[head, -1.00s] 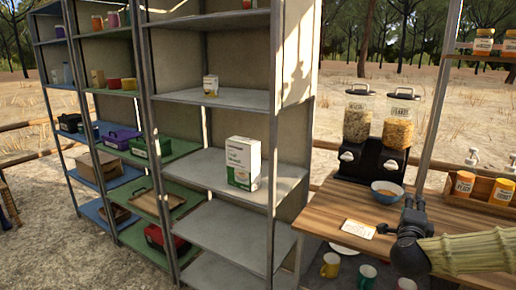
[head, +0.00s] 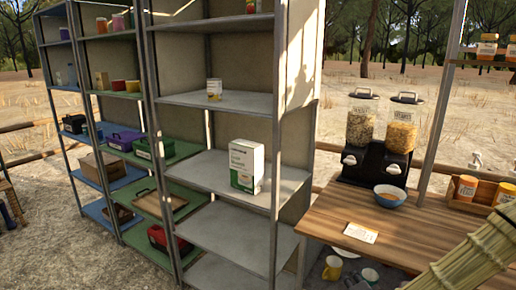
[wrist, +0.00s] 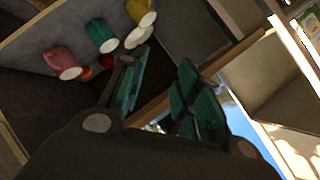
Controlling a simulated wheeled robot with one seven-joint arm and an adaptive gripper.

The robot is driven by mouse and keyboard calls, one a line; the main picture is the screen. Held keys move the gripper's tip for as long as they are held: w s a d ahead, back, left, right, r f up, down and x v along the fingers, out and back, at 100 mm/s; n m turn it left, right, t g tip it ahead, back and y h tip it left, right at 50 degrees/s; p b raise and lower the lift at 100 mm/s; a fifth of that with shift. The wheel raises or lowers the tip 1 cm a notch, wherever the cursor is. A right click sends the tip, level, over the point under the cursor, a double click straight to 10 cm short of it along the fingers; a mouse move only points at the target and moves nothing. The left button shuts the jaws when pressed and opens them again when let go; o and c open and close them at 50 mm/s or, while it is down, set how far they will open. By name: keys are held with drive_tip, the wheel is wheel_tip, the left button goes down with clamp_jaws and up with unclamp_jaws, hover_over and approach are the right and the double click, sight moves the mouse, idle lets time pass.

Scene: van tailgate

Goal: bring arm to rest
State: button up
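My gripper (wrist: 160,72) shows in the wrist view with its two teal-padded fingers spread apart and nothing visible between them. My straw-coloured arm (head: 472,262) crosses the lower right corner of the head view and slopes down to the left; most of my gripper is cut off or unclear there. In the wrist view a pink mug (wrist: 62,62), a teal mug (wrist: 101,36) and a yellow mug (wrist: 141,12) lie beyond the fingers, apart from them.
A wooden counter (head: 400,243) carries a blue bowl (head: 389,197), a card (head: 360,232) and two cereal dispensers (head: 380,130). A metal shelf unit (head: 222,176) with a white-green box (head: 246,166) stands left of it. Mugs sit below the counter. Sandy ground lies behind.

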drive_tip(key=s+a+f+n+g+y+p, duration=0.1)
drive_tip(key=s+a+f+n+g, duration=0.25)
drive_tip(key=s+f, duration=0.45)
drive_tip(key=s+a+f+n+g+y, duration=0.1)
drive_tip(key=s+a+f+n+g, duration=0.25)
drive_tip(key=s+f, duration=0.5)
drive_tip(key=s+f+n+g, duration=0.2)
drive_tip(key=s+f, duration=0.1)
drive_tip(key=s, duration=0.7)
drive_tip(key=s+f+n+g+p, duration=0.1)
drive_tip(key=s+f+n+g, duration=0.2)
drive_tip(key=s, duration=0.7)
drive_tip(key=shift+s+d+f+n+g, duration=0.25)
drive_tip(key=shift+d+f+n+g, duration=0.05)
drive_tip(key=shift+d+f, duration=0.2)
